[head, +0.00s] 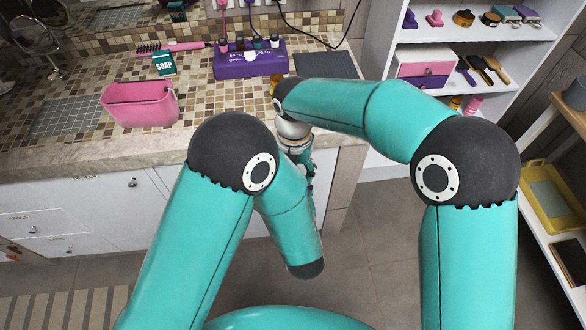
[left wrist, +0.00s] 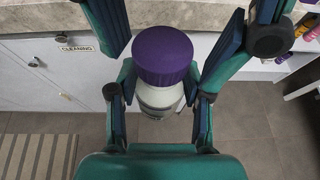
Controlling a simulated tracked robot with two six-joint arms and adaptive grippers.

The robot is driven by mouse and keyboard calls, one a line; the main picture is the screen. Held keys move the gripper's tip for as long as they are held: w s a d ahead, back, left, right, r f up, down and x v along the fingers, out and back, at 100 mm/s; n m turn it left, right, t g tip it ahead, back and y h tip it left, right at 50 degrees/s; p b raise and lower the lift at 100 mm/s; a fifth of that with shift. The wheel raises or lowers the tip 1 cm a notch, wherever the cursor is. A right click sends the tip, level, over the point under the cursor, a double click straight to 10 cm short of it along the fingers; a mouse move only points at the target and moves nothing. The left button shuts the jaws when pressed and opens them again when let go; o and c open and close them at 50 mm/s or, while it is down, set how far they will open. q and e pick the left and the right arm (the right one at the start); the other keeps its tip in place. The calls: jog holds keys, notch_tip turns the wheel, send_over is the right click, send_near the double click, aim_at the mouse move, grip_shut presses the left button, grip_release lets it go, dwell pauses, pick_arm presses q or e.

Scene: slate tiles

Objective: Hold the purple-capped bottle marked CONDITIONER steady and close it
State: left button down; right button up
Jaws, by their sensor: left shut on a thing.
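The purple-capped bottle (left wrist: 160,96) stands upright in the left wrist view, its ribbed purple cap on top of a white body. Its label is mostly hidden and I cannot read it. My left gripper (left wrist: 160,78) is shut on the bottle's body, one finger on each side below the cap. My right gripper (left wrist: 168,66) reaches in from the top of that view, its fingers spread wide on either side of the cap and apart from it. In the head view my arms cover the bottle and most of both grippers, in front of the counter edge.
White drawers (head: 95,205) are below. A white shelf unit (head: 480,36) stands right. Floor is free between them.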

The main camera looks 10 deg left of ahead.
grip_shut()
jog(key=m, duration=0.5)
jog(key=shift+m, duration=0.3)
jog(key=m, duration=1.2)
jog(key=shift+m, duration=0.4)
jog(key=m, duration=1.4)
jog(key=shift+m, duration=0.4)
jog(key=m, duration=0.4)
jog(key=shift+f, duration=0.1)
jog(key=m, duration=0.6)
jog(key=shift+o, duration=0.2)
grip_release()
